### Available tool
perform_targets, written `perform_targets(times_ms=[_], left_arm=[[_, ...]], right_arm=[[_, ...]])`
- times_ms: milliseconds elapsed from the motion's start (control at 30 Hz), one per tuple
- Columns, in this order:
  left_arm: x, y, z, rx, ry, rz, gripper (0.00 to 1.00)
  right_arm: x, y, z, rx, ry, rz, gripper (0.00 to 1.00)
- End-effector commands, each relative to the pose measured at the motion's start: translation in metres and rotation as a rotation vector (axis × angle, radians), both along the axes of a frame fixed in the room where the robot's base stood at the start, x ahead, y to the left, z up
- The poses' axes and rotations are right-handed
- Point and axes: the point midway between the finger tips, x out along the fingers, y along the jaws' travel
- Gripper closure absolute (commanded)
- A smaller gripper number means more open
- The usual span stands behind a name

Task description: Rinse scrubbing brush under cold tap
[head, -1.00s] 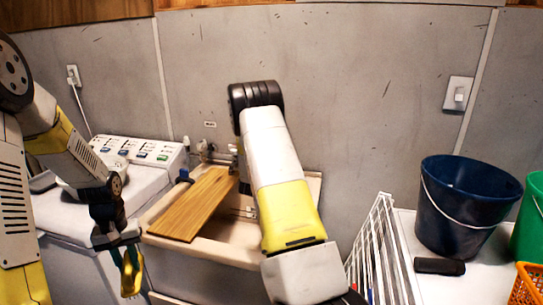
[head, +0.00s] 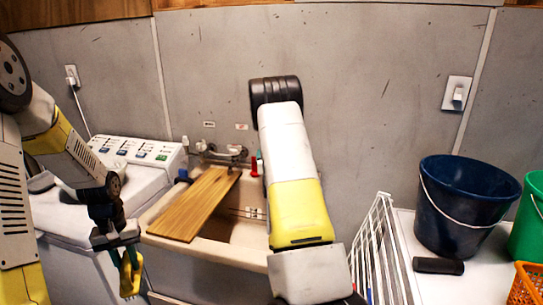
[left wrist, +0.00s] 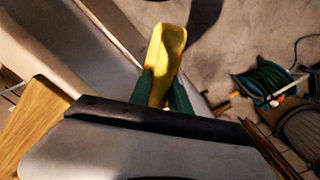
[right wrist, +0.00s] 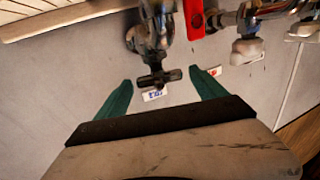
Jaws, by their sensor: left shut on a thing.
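My left gripper (head: 130,272) hangs in front of the white machine, left of the sink, shut on a yellow thing (left wrist: 167,55), likely the scrubbing brush; no bristles show. The sink (head: 225,250) has a wooden board across its left part. Metal taps (head: 236,153) are on the wall behind it. In the right wrist view my right gripper (right wrist: 160,80) is open and empty. A tap's dark cross handle (right wrist: 158,78) appears between its fingertips, by a blue-marked label (right wrist: 154,94); contact cannot be told. A red-marked label (right wrist: 246,58) is to the right. My right arm hides this gripper in the head view.
The wooden board (head: 195,204) covers the left of the sink. A red object (head: 254,166) stands by the taps. The white machine (head: 75,215) is at left. A white rack (head: 380,250), a dark blue bucket (head: 455,210) and an orange basket (head: 526,285) are at right.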

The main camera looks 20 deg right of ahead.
Motion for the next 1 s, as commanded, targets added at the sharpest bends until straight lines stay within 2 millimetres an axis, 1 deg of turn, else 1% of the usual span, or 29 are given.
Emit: perform_targets(times_ms=[267,367,467,800,900,1000], left_arm=[[0.0,0.0,0.0,0.0,0.0,0.0,1.0],[0.0,0.0,0.0,0.0,0.0,0.0,1.0],[0.0,0.0,0.0,0.0,0.0,0.0,1.0],[0.0,0.0,0.0,0.0,0.0,0.0,1.0],[0.0,0.0,0.0,0.0,0.0,0.0,1.0],[0.0,0.0,0.0,0.0,0.0,0.0,1.0]], right_arm=[[0.0,0.0,0.0,0.0,0.001,0.0,0.18],[-0.004,0.002,0.0,0.0,0.0,0.0,0.18],[-0.015,0.006,-0.001,0.001,0.003,0.0,0.18],[-0.082,0.03,-0.001,0.001,0.003,0.0,0.18],[-0.097,0.035,-0.001,0.001,0.002,0.0,0.18],[-0.107,0.039,-0.001,0.001,0.002,0.0,0.18]])
